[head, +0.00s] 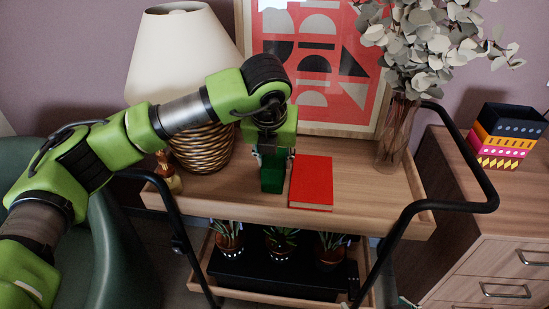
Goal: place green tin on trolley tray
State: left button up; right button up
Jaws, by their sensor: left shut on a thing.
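The green tin (272,181) is a dark green upright block at the front of the wooden trolley tray (225,188), just left of a red book. My left gripper (272,154) points down from above and is shut on the tin's upper part. The tin's base is at or just above the tray surface; I cannot tell if it touches. My right gripper is not in view.
The red book (311,183) lies close to the tin's right. A lamp with a woven base (200,148), a small figurine (167,172), a framed print (335,60) and a glass vase (397,135) stand on the tray. Black handles (480,207) flank it. Bare tray lies right of the book.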

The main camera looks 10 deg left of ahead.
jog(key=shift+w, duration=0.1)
pick_arm(q)
jog(key=o, duration=1.1)
jog(key=shift+o, duration=0.2)
jog(key=p+v, duration=0.1)
jog(key=v, duration=1.1)
jog(key=shift+p, duration=0.4)
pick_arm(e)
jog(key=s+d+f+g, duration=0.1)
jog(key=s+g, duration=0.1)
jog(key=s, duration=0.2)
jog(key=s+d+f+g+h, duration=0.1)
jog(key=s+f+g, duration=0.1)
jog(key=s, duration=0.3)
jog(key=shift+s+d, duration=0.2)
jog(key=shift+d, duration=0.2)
pick_arm(q)
jog(key=shift+d, duration=0.1)
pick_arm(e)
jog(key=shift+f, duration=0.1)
